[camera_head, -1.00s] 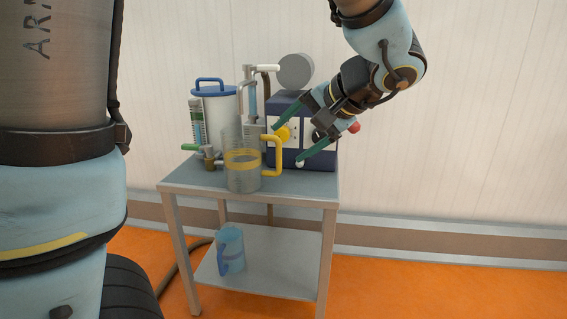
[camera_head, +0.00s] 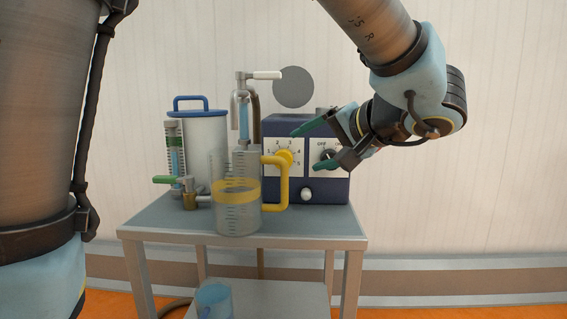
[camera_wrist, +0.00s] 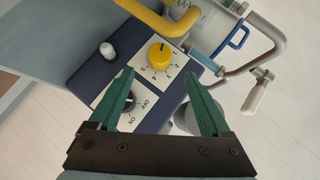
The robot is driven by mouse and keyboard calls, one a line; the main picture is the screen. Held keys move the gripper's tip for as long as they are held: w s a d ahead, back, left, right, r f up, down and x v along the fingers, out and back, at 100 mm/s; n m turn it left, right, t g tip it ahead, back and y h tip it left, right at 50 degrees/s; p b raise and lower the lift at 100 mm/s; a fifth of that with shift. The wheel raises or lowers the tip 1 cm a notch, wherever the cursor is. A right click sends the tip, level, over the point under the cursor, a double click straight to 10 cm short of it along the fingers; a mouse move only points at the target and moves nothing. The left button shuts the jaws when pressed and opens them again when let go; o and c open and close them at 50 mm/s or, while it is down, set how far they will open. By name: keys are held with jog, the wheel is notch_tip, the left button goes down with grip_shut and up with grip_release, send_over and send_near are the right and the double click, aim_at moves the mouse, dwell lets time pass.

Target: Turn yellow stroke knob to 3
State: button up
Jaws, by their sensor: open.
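The yellow stroke knob (camera_head: 285,157) sits on a white dial plate with numbers on the front of a dark blue pump box (camera_head: 321,188). In the wrist view the yellow knob (camera_wrist: 160,53) lies ahead of and between my fingertips, with digits printed around it. I cannot tell its exact setting. My gripper (camera_head: 302,146) is open and empty, in front of the box and to the right of the yellow knob. Its green fingers show in the wrist view (camera_wrist: 161,80), the left one partly over the black OFF/ON switch (camera_wrist: 128,103). The fingers appear apart from the knob.
A clear measuring jug (camera_head: 236,211) with a yellow handle stands front left of the knob. A white canister (camera_head: 204,150), a tap with a white lever (camera_head: 266,75) and a white button (camera_head: 306,194) are near. A blue jug (camera_head: 214,300) is on the lower shelf.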

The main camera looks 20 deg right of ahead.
aim_at(287, 158)
jog(key=b+x, duration=0.2)
jog(key=x, duration=0.6)
jog(key=shift+w+f+b, duration=0.2)
jog(key=shift+w+b, duration=0.05)
jog(key=shift+b, duration=0.05)
jog(key=shift+c, duration=0.4)
grip_shut()
